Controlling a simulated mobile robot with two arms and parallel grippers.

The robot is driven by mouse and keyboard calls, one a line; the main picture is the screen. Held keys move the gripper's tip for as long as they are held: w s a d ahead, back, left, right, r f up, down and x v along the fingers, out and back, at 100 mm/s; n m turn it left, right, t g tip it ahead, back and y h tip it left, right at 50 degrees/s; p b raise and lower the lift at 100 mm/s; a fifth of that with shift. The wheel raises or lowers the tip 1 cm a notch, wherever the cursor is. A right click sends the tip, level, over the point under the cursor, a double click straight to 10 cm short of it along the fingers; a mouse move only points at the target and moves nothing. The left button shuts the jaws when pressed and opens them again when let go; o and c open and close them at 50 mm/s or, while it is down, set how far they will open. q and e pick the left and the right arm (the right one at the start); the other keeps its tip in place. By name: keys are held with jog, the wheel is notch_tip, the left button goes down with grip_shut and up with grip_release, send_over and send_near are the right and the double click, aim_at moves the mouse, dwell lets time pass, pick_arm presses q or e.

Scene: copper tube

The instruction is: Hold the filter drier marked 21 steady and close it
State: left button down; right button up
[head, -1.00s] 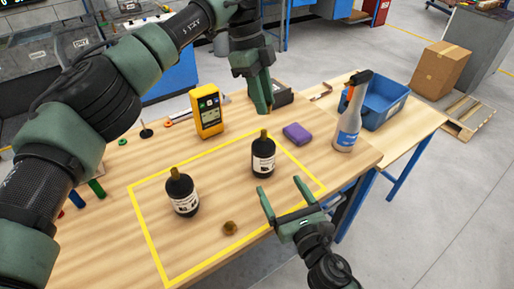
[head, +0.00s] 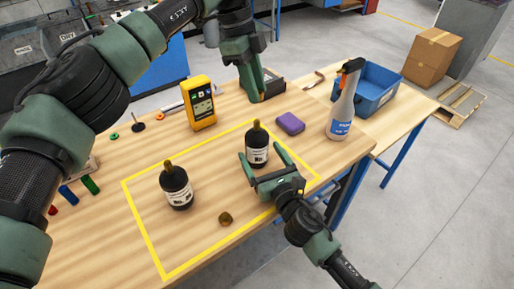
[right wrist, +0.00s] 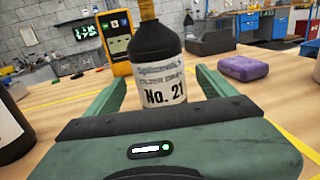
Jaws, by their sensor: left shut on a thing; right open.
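The filter drier marked 21 (right wrist: 160,75) is a black bottle shape with a white label reading "No. 21" and a brass-coloured neck. It stands upright in the right part of the yellow outline in the head view (head: 257,145). My right gripper (head: 262,160) is open, with a finger on either side of it; the right wrist view shows gaps beside it. My left gripper (head: 258,100) is shut above and behind it, on a small thing that is mostly hidden. A small brass piece (head: 225,218) lies on the table in front.
Another black filter drier (head: 176,188) stands at the left within the yellow outline. A yellow meter (head: 201,103), a purple block (head: 290,123), a spray bottle (head: 341,105) and a blue bin (head: 382,90) stand behind and to the right. The table's front is mostly clear.

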jog(key=shift+x, duration=1.9)
jog(key=shift+c, duration=0.4)
grip_shut()
pick_arm(q)
send_over(256, 120)
jog(key=shift+f, duration=2.5)
